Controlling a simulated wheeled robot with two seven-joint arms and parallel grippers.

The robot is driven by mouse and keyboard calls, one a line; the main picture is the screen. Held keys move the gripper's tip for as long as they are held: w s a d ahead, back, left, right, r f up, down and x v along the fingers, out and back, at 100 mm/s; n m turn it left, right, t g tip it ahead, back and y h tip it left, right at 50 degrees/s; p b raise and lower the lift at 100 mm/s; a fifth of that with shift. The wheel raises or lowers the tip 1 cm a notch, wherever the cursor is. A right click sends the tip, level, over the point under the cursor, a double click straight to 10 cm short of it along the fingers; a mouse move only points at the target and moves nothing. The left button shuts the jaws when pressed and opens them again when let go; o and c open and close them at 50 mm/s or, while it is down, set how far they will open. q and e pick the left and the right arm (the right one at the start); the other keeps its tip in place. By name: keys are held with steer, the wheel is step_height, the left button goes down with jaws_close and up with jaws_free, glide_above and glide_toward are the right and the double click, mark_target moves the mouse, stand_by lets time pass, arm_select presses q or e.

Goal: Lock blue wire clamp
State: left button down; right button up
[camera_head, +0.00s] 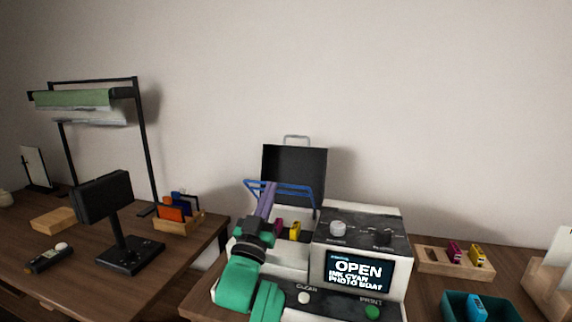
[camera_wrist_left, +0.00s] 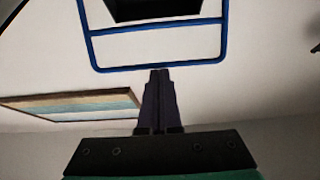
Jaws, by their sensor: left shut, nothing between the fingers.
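The blue wire clamp (camera_head: 297,187) is a bent wire frame standing raised on the white printer (camera_head: 407,215), in front of its upright dark lid (camera_head: 296,165). In the left wrist view the clamp (camera_wrist_left: 155,66) shows as a blue frame with a crossbar. My left gripper (camera_head: 270,187) is shut and empty, its purple fingers pointing up at the clamp's left part. In the wrist view its fingertips (camera_wrist_left: 160,72) are just below the frame's near bar; I cannot tell whether they touch it. The printer screen (camera_head: 357,273) reads OPEN. My right gripper is not in view.
Magenta (camera_head: 279,227) and yellow (camera_head: 295,230) cartridges sit in the printer's open bay beside my left wrist. A wooden holder (camera_head: 428,266) with cartridges and a teal bin (camera_head: 510,306) stand to the right. A black display stand (camera_head: 123,250) is on the left table.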

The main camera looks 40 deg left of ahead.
arm_select(q)
steer(key=f, duration=0.1)
steer(key=s+f+b, duration=0.1)
steer(key=f+b, duration=0.1)
steer(key=shift+s+d, duration=0.3)
steer(key=shift+s, duration=0.05)
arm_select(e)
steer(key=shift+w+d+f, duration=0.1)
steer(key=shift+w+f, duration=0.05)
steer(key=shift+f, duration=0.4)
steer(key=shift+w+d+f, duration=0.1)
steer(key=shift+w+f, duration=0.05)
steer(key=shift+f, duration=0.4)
